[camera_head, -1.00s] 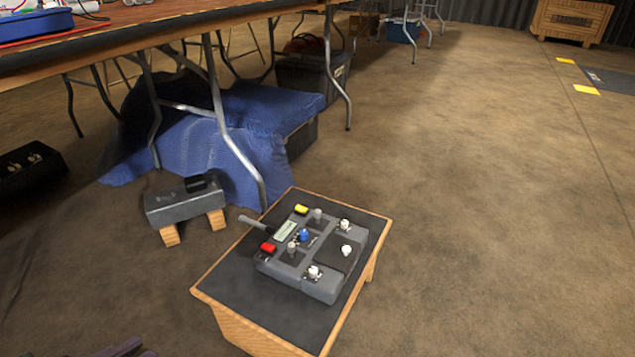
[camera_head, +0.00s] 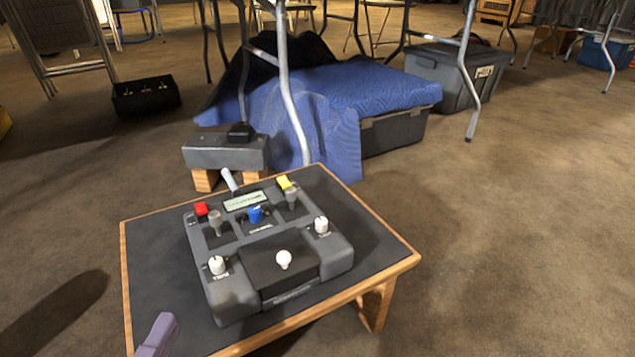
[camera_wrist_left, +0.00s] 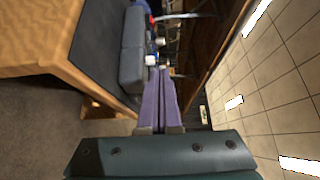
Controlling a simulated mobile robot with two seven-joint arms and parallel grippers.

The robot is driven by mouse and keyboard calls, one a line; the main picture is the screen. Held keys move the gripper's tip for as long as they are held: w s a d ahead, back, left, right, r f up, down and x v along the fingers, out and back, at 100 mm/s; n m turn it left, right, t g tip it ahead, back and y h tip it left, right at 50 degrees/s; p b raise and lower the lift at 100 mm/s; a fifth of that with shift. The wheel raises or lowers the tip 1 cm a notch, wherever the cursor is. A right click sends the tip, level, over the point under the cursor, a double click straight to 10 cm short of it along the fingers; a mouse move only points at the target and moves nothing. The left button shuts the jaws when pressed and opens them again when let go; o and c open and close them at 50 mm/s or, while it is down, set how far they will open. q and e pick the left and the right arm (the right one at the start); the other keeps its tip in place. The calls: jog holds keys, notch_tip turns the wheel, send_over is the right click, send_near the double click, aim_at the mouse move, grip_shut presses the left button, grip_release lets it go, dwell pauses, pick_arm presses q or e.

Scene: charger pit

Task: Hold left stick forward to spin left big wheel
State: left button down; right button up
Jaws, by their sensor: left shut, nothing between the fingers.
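A grey controller box (camera_head: 236,293) lies on a small dark-topped wooden table (camera_head: 158,250) in the head view. Its left stick (camera_head: 215,220) is a grey upright peg in a dark square, below a red switch (camera_head: 201,209). The right stick (camera_head: 291,198) stands below a yellow switch (camera_head: 285,183). My left gripper (camera_head: 166,322) has purple fingers and is shut and empty, near the table's front left, apart from the controller. The left wrist view shows the shut fingers (camera_wrist_left: 162,72) beside the controller (camera_wrist_left: 131,55). No big wheel shows. My right gripper is out of view.
A blue knob (camera_head: 255,214), a display (camera_head: 244,200), white knobs (camera_head: 217,265) and an antenna (camera_head: 229,180) are on the controller. Behind the table are a grey box on wooden blocks (camera_head: 226,152) and a blue cloth (camera_head: 345,92). Open floor lies right.

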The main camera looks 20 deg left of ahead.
pick_arm(q)
jog(key=shift+s+a+r, duration=0.1)
jog(key=shift+s+a, duration=0.25)
jog(key=shift+a, duration=0.35)
jog(key=shift+w, duration=0.2)
jog(key=b, duration=0.6)
send_near(213, 222)
jog(key=x, duration=0.5)
jog(key=shift+w+f, duration=0.1)
jog(key=shift+f, duration=0.1)
jog(key=shift+x, duration=0.85)
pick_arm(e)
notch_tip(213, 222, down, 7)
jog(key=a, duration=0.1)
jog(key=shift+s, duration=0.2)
pick_arm(q)
jog(key=shift+r, duration=0.2)
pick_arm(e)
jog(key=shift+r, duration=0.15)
